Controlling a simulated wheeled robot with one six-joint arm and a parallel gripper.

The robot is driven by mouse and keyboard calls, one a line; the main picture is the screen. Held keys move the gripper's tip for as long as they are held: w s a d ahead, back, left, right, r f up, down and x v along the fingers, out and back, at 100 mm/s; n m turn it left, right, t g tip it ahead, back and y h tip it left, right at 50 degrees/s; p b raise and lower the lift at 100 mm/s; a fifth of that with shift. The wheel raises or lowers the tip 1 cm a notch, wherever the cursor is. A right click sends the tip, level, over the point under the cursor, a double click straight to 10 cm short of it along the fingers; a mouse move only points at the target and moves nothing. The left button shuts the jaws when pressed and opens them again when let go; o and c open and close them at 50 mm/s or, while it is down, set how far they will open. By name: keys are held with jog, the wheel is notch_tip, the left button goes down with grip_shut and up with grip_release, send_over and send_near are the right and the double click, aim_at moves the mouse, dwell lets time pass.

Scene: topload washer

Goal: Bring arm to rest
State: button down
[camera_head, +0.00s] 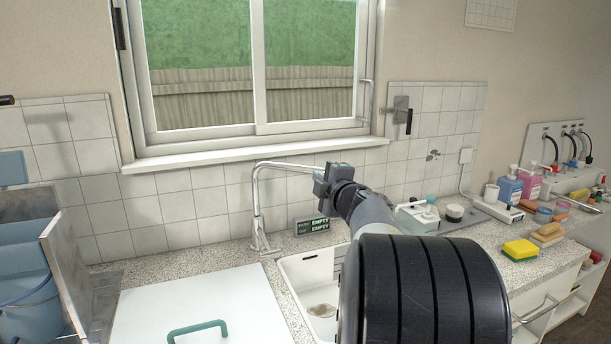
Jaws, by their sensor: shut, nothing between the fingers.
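My arm reaches up from the bottom right of the view, its large black ribbed link closest to the camera. My gripper (325,182) is at the far end of the arm, small and dark grey. It appears in front of the tiled wall, just below the window sill, and overlaps the end of the tap's spout in the picture. I cannot tell the distance between them. The gripper is shut and nothing shows in it. The fingers are small and partly hidden by the wrist.
A chrome tap (257,215) stands behind a white sink (300,272), partly hidden by my arm. A white lid (192,300) with a green handle (198,331) lies left. Bottles (508,189), a yellow sponge (520,249) and other items crowd the right counter.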

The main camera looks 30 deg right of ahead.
jog(key=s, duration=0.1)
jog(key=s+d, duration=0.1)
jog(key=s, duration=0.1)
jog(key=shift+d, duration=0.15)
